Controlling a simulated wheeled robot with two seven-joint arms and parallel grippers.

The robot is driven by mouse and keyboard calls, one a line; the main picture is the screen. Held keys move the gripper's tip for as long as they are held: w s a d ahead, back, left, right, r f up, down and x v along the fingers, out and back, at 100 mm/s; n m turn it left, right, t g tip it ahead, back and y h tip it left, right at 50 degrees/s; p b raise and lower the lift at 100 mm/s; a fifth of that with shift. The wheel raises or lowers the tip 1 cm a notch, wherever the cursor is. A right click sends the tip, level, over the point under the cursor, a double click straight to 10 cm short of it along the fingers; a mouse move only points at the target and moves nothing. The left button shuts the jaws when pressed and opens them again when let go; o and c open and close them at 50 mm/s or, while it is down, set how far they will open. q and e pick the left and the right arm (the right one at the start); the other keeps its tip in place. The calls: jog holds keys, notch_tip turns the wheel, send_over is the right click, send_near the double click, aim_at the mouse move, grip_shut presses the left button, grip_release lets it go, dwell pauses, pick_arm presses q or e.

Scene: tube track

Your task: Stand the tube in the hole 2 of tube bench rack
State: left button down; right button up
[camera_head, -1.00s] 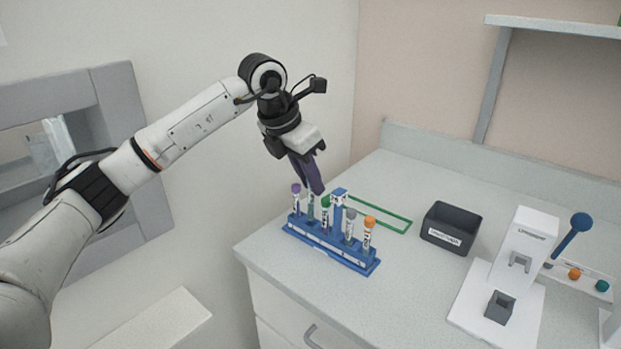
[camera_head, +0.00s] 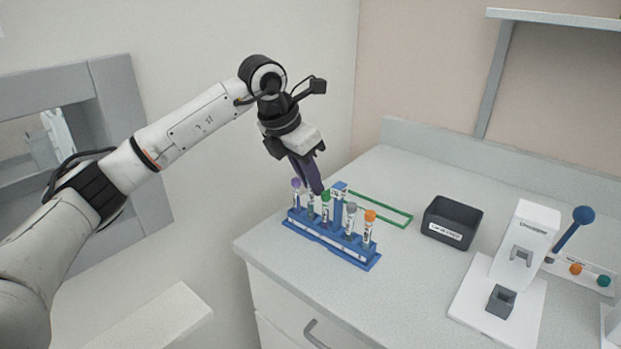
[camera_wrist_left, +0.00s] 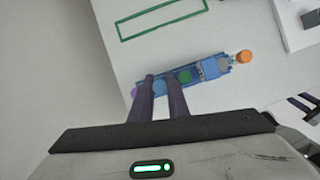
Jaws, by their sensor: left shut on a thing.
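The blue tube bench rack (camera_head: 331,243) stands on the counter near its left corner, holding a row of upright capped tubes. My left gripper (camera_head: 317,191) points down over the rack's left part, shut on a tube (camera_head: 311,208) between the purple-capped tube (camera_head: 296,190) and the green-capped tube (camera_head: 326,204). The held tube looks upright, in line with the row; its cap is mostly hidden by the fingers, and I cannot tell how deep it sits. In the left wrist view the fingertips (camera_wrist_left: 160,88) straddle a bluish spot in the row.
A grey-capped tube (camera_head: 350,215) and an orange-capped tube (camera_head: 369,222) stand in the rack's right part. A green rectangular outline (camera_head: 385,207) lies behind. A dark labelled box (camera_head: 451,222) and a white device (camera_head: 517,253) stand right. Counter between rack and box is clear.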

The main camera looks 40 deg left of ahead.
pick_arm(q)
jog(key=shift+f, duration=0.25)
jog(key=shift+f+b, duration=0.35)
jog(key=shift+f, duration=0.05)
jog(key=c, duration=1.6)
grip_release()
jog(key=v, duration=1)
jog(key=shift+s+r, duration=0.15)
